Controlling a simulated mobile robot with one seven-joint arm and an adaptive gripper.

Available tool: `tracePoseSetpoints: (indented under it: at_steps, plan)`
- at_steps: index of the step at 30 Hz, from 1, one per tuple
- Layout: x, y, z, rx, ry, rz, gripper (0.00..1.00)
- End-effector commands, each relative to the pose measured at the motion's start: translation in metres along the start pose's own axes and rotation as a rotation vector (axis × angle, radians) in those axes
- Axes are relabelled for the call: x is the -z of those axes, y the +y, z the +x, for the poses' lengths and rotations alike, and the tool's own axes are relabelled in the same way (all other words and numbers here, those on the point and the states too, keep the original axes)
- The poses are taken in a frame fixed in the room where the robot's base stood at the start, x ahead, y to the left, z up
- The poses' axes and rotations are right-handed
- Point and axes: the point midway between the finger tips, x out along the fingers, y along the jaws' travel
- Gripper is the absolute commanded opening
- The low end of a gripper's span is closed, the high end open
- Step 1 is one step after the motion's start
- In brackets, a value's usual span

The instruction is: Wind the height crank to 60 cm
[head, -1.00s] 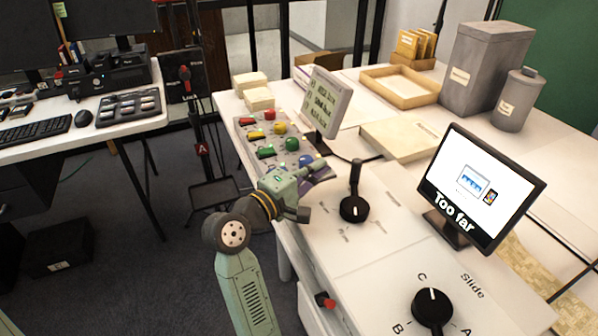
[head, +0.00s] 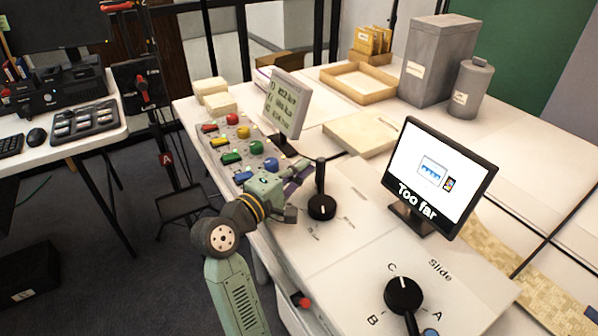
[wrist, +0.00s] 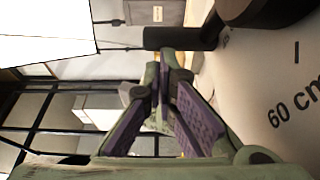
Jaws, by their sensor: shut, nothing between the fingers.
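The height crank (head: 321,207) is a black round base with an upright black handle, on the white bench top beside my gripper. Marks ring it, too small to read in the head view. In the wrist view its dark handle (wrist: 180,38) lies just beyond my fingertips, and a "60 cm" label (wrist: 296,104) is printed on the bench at the right. My gripper (head: 304,168), green with purple finger pads, is shut and empty just left of the handle. Its fingers (wrist: 167,62) converge in the wrist view; whether they touch the handle I cannot tell.
A screen (head: 440,178) reads "Too far". A black "Slide" knob (head: 403,295) with letters A, B, C stands in front. Coloured buttons (head: 237,143) and a small display (head: 286,103) are behind my gripper.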

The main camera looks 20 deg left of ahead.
Motion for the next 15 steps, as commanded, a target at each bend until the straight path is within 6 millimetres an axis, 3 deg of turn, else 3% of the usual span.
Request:
tracePoseSetpoints:
  at_steps: [15]
  plan:
    - [-0.0034,-0.0023,0.0073,0.000,-0.088,0.000,0.00]
